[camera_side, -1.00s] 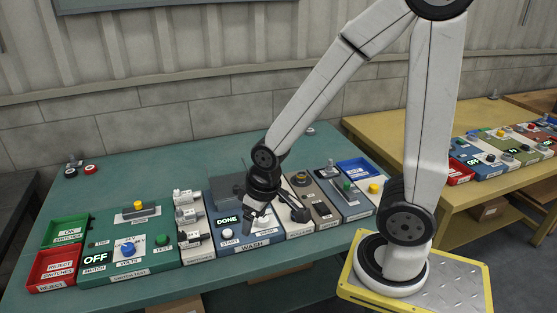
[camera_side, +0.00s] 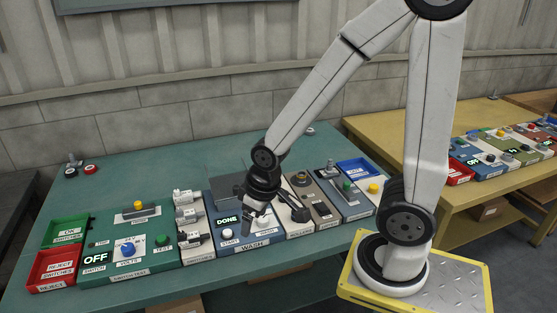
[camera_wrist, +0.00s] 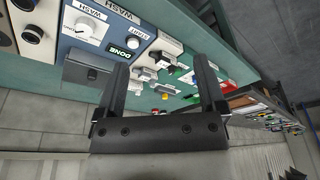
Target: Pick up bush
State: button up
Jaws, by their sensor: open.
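My gripper (camera_side: 253,216) is over the blue wash station (camera_side: 262,244) in the side view, near its lit DONE display (camera_side: 227,219). In the wrist view my gripper (camera_wrist: 162,85) has its two dark fingers wide apart, with nothing seen between the tips. The wash station (camera_wrist: 70,42) shows there with a white dial (camera_wrist: 85,27), a START button (camera_wrist: 133,42) and a dark grey box (camera_wrist: 88,70) beside the left finger. I cannot pick out a bush with certainty in either view. My gripper and wrist hide part of the station in the side view.
Left of the wash station are a pale panel with several grey fixtures (camera_side: 188,215), the green switch test station (camera_side: 130,262), a green tray (camera_side: 67,231) and a red tray (camera_side: 52,268). More panels and a blue tray (camera_side: 354,168) lie right. The rear left table is mostly clear.

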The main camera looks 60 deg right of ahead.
jog(key=w+d+m, duration=0.4)
jog(key=w+d, duration=0.4)
jog(key=d, duration=0.2)
jog(key=m+g, duration=0.3)
jog(key=m, duration=0.5)
send_over(301, 177)
jog(key=d, duration=0.2)
notch_tip(301, 177, down, 9)
jog(key=shift+w+a+r, duration=0.1)
jog(key=shift+w+a, duration=0.05)
jog(key=shift+f, duration=1.35)
